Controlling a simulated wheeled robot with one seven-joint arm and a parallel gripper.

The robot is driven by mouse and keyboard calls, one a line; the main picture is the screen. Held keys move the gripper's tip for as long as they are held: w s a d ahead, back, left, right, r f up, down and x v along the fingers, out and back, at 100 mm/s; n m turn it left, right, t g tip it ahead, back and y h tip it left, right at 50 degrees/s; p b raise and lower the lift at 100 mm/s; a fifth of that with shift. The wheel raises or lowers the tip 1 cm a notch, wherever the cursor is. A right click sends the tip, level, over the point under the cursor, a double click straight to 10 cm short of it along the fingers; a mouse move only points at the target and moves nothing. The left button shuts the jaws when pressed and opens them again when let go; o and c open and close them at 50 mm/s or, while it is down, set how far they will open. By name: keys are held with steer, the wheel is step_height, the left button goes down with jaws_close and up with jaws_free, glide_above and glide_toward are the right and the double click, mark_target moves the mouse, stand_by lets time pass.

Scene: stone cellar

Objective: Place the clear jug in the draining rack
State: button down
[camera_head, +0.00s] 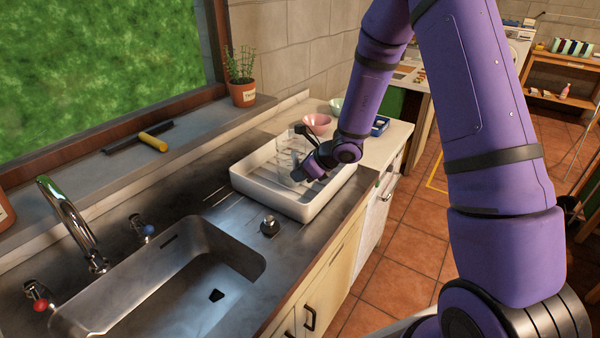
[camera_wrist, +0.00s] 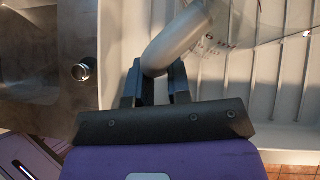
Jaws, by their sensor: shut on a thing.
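The clear jug (camera_head: 288,160) is see-through and is over the white draining rack (camera_head: 305,207) on the counter. In the wrist view the jug (camera_wrist: 240,22) is at the top, partly cut off by the frame edge. My gripper (camera_head: 309,165) is shut on the jug's thick handle, which shows between the two dark fingers in the wrist view (camera_wrist: 155,80). The ribbed floor of the rack (camera_wrist: 262,85) lies below the jug. I cannot tell whether the jug's base touches the rack floor.
A steel sink (camera_head: 170,285) with a tap (camera_head: 75,225) is left of the rack. A dark round plug (camera_head: 269,225) stands on the counter between them. A pink bowl (camera_head: 317,122) and a green bowl (camera_head: 336,105) are behind the rack. A potted plant (camera_head: 243,92) stands on the sill.

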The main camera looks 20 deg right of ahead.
steer(key=c, duration=1.1)
jaws_free()
steer(key=shift+o, duration=0.2)
steer(key=shift+r, duration=0.1)
steer(key=v, duration=1.2)
steer(key=s+a+r+n+g, duration=0.1)
steer(key=s+a+r+n, duration=0.2)
steer(key=s+r+n, duration=0.45)
steer(key=s+a+r+n+g, duration=0.1)
steer(key=s+a+r+n, duration=0.1)
steer(key=s+r+n, duration=0.5)
steer(key=s+d+r+n+h, duration=0.2)
steer(key=s+r+n+h, duration=0.1)
steer(key=s+n, duration=0.3)
steer(key=s+d+r+n+h, duration=0.3)
steer(key=s+n, duration=0.3)
steer(key=s, duration=0.2)
steer(key=shift+s+r+t+h, duration=0.3)
steer(key=shift+r+t, duration=0.1)
steer(key=shift+r, duration=0.5)
